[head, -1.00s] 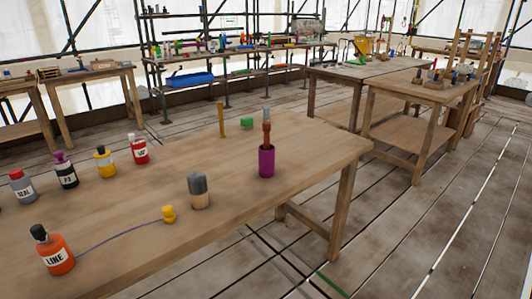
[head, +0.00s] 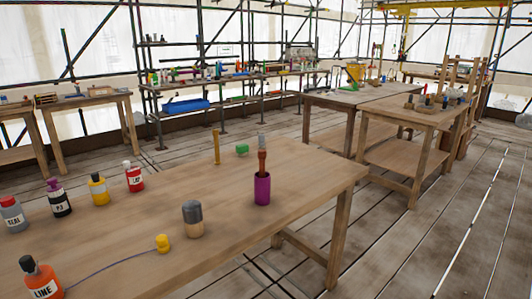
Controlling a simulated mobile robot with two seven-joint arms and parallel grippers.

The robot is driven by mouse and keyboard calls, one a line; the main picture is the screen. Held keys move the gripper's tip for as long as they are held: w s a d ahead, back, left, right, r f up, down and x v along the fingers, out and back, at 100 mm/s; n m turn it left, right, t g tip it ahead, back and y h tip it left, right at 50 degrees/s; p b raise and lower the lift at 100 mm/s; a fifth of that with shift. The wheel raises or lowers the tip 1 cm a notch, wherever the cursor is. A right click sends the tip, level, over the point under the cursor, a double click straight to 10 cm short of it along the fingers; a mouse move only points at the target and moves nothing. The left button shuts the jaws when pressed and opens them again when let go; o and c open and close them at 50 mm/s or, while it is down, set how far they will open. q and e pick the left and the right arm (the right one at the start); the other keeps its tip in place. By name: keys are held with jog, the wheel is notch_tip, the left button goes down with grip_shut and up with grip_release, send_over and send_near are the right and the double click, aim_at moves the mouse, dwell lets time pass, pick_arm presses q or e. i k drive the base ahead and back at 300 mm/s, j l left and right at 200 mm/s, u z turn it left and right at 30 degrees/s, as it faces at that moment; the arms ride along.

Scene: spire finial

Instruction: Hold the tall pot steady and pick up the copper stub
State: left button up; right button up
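A tall purple pot (head: 262,190) stands upright near the right end of the wooden table (head: 130,235). A reddish-brown, copper-coloured piece (head: 262,162) with a grey top (head: 262,141) sticks up out of its mouth. Its lower part is hidden inside the pot. I cannot tell for sure whether this piece is the copper stub. Neither of my grippers is in view, and nothing touches the pot.
A short grey-topped cylinder (head: 192,212) and a small yellow piece with a cord (head: 163,243) stand left of the pot. Several labelled bottles, including an orange one (head: 40,281), line the left.

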aim_at(262, 154)
jog(key=l+u, duration=0.1)
jog(key=u, duration=0.25)
jog(key=i+l+u, duration=0.1)
jog(key=u, duration=0.2)
jog(key=l+u, duration=0.2)
jog(key=u, duration=0.15)
jog(key=l+u, duration=0.25)
jog(key=l, duration=0.2)
jog(key=l+u, duration=0.25)
jog(key=l, duration=0.2)
jog(key=l+u, duration=0.1)
jog(key=l, duration=0.5)
jog(key=l+u, duration=0.15)
jog(key=l, duration=0.45)
jog(key=k+l+u, duration=0.1)
jog(key=l, duration=0.5)
jog(key=k, duration=0.05)
